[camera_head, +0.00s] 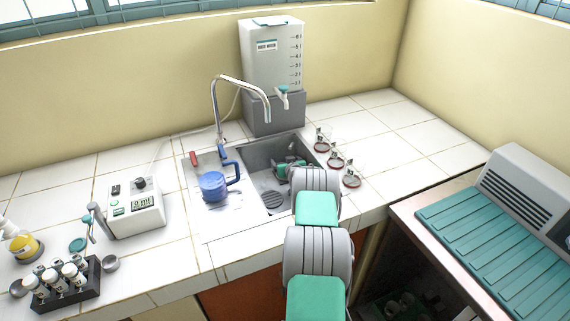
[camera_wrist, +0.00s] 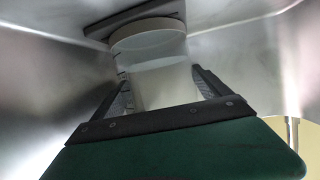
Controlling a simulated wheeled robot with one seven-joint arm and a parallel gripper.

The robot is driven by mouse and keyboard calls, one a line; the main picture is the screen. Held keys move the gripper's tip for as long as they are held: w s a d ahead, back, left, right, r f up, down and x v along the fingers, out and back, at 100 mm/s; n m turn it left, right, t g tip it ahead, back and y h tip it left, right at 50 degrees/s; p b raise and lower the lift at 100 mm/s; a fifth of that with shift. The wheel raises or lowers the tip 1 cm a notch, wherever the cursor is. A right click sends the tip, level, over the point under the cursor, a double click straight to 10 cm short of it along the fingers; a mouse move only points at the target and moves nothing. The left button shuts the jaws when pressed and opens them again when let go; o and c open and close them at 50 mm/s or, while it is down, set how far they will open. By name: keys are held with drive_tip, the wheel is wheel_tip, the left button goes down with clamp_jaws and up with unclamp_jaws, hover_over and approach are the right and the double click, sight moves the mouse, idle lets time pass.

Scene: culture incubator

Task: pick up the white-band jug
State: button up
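A pale, translucent round vessel (camera_wrist: 150,75) with a lighter band near its far end shows in the wrist view, inside the metal sink. It may be the white-band jug; its handle is not visible. My gripper (camera_wrist: 162,75) reaches around it, one dark finger on each side. The fingers look close to its walls, but I cannot tell whether they press on it. In the head view my gripper (camera_head: 291,168) is low in the sink, and the vessel is hidden there. A blue jug (camera_head: 214,185) stands on the board left of the sink.
Sink walls (camera_head: 247,155) surround my gripper closely. The tap (camera_head: 218,105) arches over the sink's back, before a water tank (camera_head: 272,58). Several small red-based items (camera_head: 335,161) stand to the right. A meter box (camera_head: 135,208) and vial rack (camera_head: 65,290) are left.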

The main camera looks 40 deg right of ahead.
drive_tip(key=c, duration=1.4)
drive_tip(key=shift+c, duration=1.1)
drive_tip(key=shift+r, duration=0.1)
